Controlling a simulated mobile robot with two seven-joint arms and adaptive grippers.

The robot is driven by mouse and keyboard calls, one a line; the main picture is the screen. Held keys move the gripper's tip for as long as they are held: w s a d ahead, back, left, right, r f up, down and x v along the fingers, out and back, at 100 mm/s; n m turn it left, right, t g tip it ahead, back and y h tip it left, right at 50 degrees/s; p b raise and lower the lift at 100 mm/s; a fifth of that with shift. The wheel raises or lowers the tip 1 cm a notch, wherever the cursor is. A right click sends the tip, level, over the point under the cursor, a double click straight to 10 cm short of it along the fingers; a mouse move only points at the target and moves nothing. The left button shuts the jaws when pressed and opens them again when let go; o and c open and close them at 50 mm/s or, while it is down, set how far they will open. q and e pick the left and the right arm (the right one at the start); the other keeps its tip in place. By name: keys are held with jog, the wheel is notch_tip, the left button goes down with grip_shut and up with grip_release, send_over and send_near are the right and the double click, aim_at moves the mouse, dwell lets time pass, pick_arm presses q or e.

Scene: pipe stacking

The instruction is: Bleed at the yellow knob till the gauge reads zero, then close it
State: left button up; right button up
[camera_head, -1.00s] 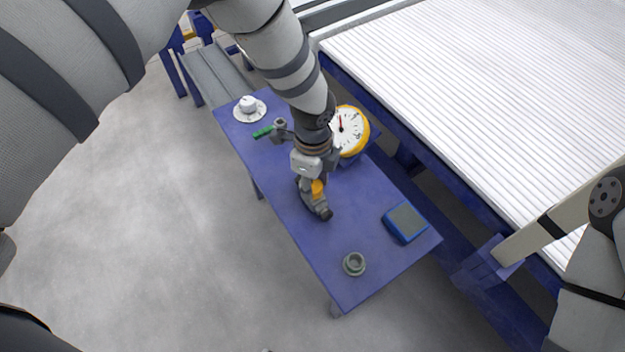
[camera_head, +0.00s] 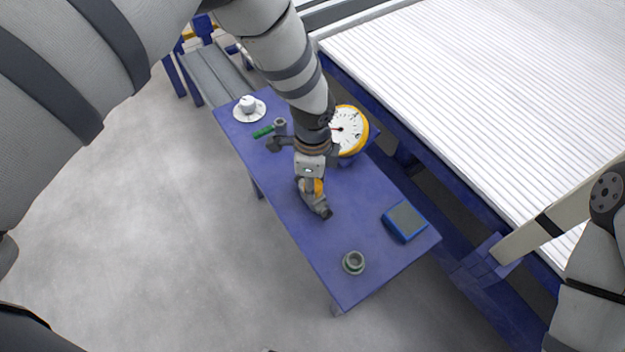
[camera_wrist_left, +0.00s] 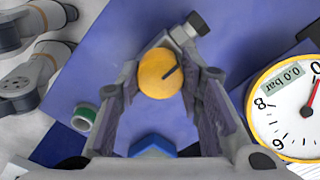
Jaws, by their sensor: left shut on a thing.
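The yellow knob (camera_wrist_left: 157,78) sits between the two fingers of my left gripper (camera_wrist_left: 168,85) in the left wrist view, with a dark line on its face pointing up and right. The fingers are shut on it. In the head view my left gripper (camera_head: 311,182) hides most of the knob, on a grey fitting (camera_head: 319,206) on the blue table. The yellow-rimmed gauge (camera_head: 350,131) stands behind the wrist, partly covered. In the left wrist view the gauge (camera_wrist_left: 297,120) display reads 0.0 bar and its red needle points at the 0. My right gripper is not in view.
The floor at left is clear.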

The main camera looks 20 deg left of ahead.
pick_arm(q)
jog(key=o, duration=1.2)
jog(key=shift+c, duration=0.2)
notch_tip(320, 180, up, 12)
